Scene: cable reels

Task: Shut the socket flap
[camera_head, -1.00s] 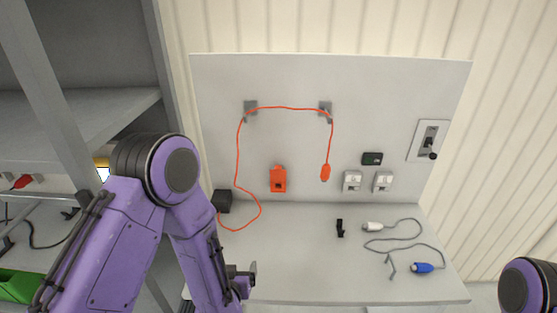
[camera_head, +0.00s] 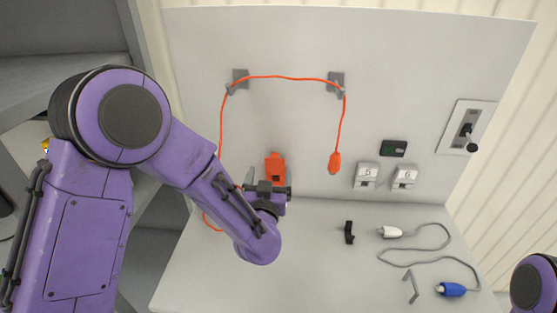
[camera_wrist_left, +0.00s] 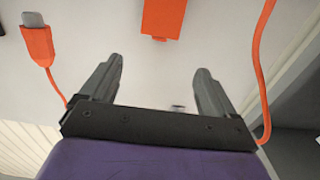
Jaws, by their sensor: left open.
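The orange socket (camera_head: 275,163) is fixed low on the upright panel. A dark opening shows in its lower face, and its top part looks raised, but I cannot tell the flap's exact angle. It also shows at the top of the left wrist view (camera_wrist_left: 163,16), cut off by the picture's edge. My left gripper (camera_head: 266,185) is just below the socket in the head view and partly covers its lower edge. In the left wrist view its two fingers (camera_wrist_left: 156,85) are spread and empty, pointing toward the socket and apart from it. My right gripper is not in view.
An orange cable runs over two grey hooks (camera_head: 336,82) to a hanging orange plug (camera_head: 335,162). White sockets (camera_head: 367,175), a dark box (camera_head: 394,148) and a lever switch (camera_head: 467,136) are further right. A black clip (camera_head: 349,232), white plug (camera_head: 390,232) and blue plug (camera_head: 452,289) lie on the bench.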

